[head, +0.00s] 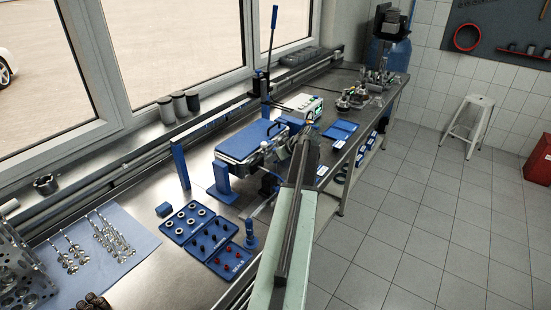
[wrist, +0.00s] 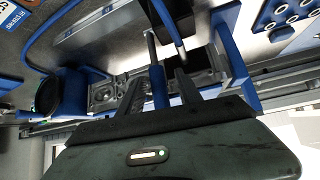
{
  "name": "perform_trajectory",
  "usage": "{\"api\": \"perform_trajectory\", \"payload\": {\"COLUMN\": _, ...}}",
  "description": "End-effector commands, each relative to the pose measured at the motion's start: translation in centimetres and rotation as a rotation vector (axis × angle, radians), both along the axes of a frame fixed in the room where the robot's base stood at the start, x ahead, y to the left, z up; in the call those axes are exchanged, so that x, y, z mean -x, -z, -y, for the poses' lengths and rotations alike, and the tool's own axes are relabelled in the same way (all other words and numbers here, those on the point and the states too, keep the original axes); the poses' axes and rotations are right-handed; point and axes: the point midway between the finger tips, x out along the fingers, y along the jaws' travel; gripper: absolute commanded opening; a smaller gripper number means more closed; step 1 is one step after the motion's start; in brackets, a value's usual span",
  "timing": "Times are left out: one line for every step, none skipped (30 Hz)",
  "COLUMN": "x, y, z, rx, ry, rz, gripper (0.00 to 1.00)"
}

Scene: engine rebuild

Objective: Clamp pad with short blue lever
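A blue fixture with a broad flat blue pad (head: 250,139) stands on the steel bench in the head view. My gripper (head: 300,147) is at its right side. In the wrist view, a short blue lever (wrist: 158,85) on a metal rod lies between the two dark fingers of my gripper (wrist: 160,82). The fingers stand apart on either side of the lever, and narrow gaps seem to show. A second blue bar (wrist: 163,15) lies just beyond the fingertips. In the head view my gripper hides the short lever.
Blue trays of small parts (head: 207,228) lie in front of the fixture. A tall blue upright lever (head: 271,40) rises behind it, with a white control box (head: 300,104) nearby. A blue post (head: 181,166) stands to its left. Windows line the back.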

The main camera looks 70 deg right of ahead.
Motion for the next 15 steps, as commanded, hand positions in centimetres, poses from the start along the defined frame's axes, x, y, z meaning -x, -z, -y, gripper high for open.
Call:
{"api": "perform_trajectory", "payload": {"x": 0.1, "y": 0.0, "z": 0.1, "rx": 0.001, "ry": 0.001, "rz": 0.000, "gripper": 0.41}}
{"api": "perform_trajectory", "payload": {"x": 0.1, "y": 0.0, "z": 0.1, "rx": 0.001, "ry": 0.002, "rz": 0.001, "gripper": 0.41}}
{"api": "perform_trajectory", "payload": {"x": 0.1, "y": 0.0, "z": 0.1, "rx": 0.001, "ry": 0.002, "rz": 0.001, "gripper": 0.41}}
{"api": "perform_trajectory", "payload": {"x": 0.1, "y": 0.0, "z": 0.1, "rx": 0.001, "ry": 0.002, "rz": 0.001, "gripper": 0.41}}
{"api": "perform_trajectory", "payload": {"x": 0.1, "y": -0.1, "z": 0.1, "rx": 0.002, "ry": 0.003, "rz": 0.000, "gripper": 0.41}}
{"api": "perform_trajectory", "payload": {"x": 0.2, "y": -0.2, "z": 0.1, "rx": 0.002, "ry": 0.003, "rz": 0.000, "gripper": 0.41}}
{"api": "perform_trajectory", "payload": {"x": 0.3, "y": -0.4, "z": 0.1, "rx": 0.002, "ry": 0.003, "rz": 0.000, "gripper": 0.41}}
{"api": "perform_trajectory", "payload": {"x": 0.4, "y": -0.6, "z": 0.0, "rx": 0.002, "ry": 0.003, "rz": 0.000, "gripper": 0.41}}
{"api": "perform_trajectory", "payload": {"x": 0.7, "y": -0.9, "z": -0.1, "rx": 0.001, "ry": 0.004, "rz": 0.001, "gripper": 0.41}}
{"api": "perform_trajectory", "payload": {"x": 0.9, "y": -1.3, "z": -0.2, "rx": 0.001, "ry": 0.004, "rz": 0.001, "gripper": 0.41}}
{"api": "perform_trajectory", "payload": {"x": 1.2, "y": -1.7, "z": -0.4, "rx": 0.001, "ry": 0.004, "rz": 0.001, "gripper": 0.41}}
{"api": "perform_trajectory", "payload": {"x": 1.6, "y": -2.2, "z": -0.6, "rx": 0.001, "ry": 0.004, "rz": 0.001, "gripper": 0.41}}
{"api": "perform_trajectory", "payload": {"x": 2.0, "y": -2.7, "z": -0.8, "rx": 0.001, "ry": 0.004, "rz": 0.000, "gripper": 0.41}}
{"api": "perform_trajectory", "payload": {"x": 2.4, "y": -3.2, "z": -0.9, "rx": 0.001, "ry": 0.004, "rz": 0.000, "gripper": 0.41}}
{"api": "perform_trajectory", "payload": {"x": 2.9, "y": -3.8, "z": -1.1, "rx": 0.001, "ry": 0.004, "rz": 0.001, "gripper": 0.41}}
